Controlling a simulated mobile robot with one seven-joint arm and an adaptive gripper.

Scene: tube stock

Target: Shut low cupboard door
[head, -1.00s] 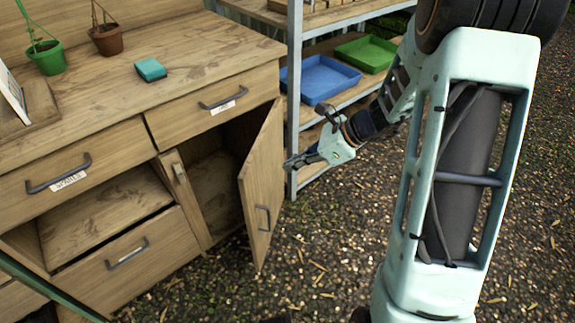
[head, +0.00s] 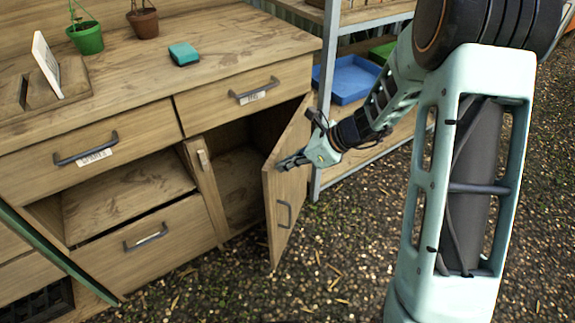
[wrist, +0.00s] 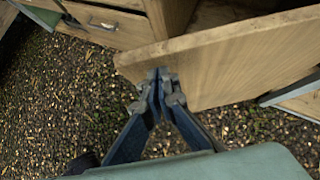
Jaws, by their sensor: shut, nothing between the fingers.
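The low cupboard door (head: 284,192) stands wide open at the right end of the wooden bench, with a dark handle (head: 284,213) on its outer face. The dim cupboard opening (head: 238,180) shows to its left. My gripper (head: 283,166) is shut and empty, its fingertips at the door's upper part on the outer side. In the wrist view the shut fingertips (wrist: 161,76) overlap the door panel (wrist: 225,62) near its edge; whether they touch it I cannot tell.
The bench (head: 130,105) has a teal sponge-like block (head: 184,54) and two potted plants on top. A drawer (head: 245,92) lies above the cupboard. A metal shelf rack (head: 325,95) with a blue tray (head: 348,79) stands close behind the door. Gravel floor in front is clear.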

